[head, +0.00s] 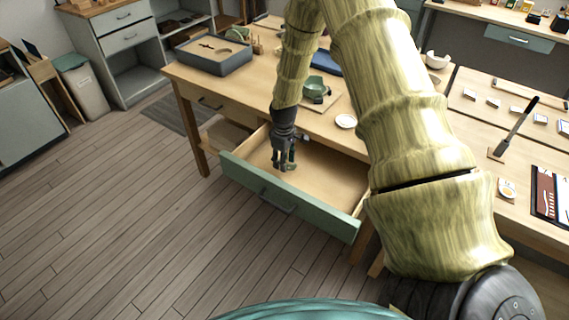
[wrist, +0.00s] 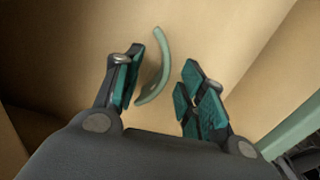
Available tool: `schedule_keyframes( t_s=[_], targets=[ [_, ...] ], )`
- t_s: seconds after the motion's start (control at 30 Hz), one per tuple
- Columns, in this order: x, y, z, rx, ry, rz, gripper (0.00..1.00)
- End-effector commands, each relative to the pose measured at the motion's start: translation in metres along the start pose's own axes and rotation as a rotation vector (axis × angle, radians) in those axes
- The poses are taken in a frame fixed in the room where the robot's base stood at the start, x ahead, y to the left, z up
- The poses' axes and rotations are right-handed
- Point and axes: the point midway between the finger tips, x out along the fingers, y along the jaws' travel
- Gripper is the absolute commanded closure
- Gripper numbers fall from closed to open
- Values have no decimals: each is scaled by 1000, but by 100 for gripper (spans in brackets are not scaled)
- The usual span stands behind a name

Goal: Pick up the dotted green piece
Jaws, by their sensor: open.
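A slim, curved pale green piece (wrist: 166,64) lies on the bare wooden floor of the open drawer (head: 330,178). I cannot make out dots on it at this size. In the wrist view it lies between and just beyond my fingertips, nearer the left finger. My gripper (head: 284,164) points down into the drawer, near its left end. In the wrist view my gripper (wrist: 166,86) has its two teal-padded fingers spread apart, with nothing held between them. The lower end of the piece is close to the left finger; whether they touch I cannot tell.
The drawer's green front (head: 260,190) and side walls surround my gripper. My arm hides part of the table. The drawer's right part is empty.

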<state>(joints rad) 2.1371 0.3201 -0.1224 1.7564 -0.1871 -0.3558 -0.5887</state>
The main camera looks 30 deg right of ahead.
Motion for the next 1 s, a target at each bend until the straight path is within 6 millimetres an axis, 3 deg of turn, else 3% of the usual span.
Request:
schedule_keyframes(
  t_s=[0.3, 0.53, 1.0],
  targets=[
    [3, 0, 0, 0, 0, 0, 60],
    [3, 0, 0, 0, 0, 0, 100],
    [-5, 0, -1, 0, 2, 1, 100]
  ],
)
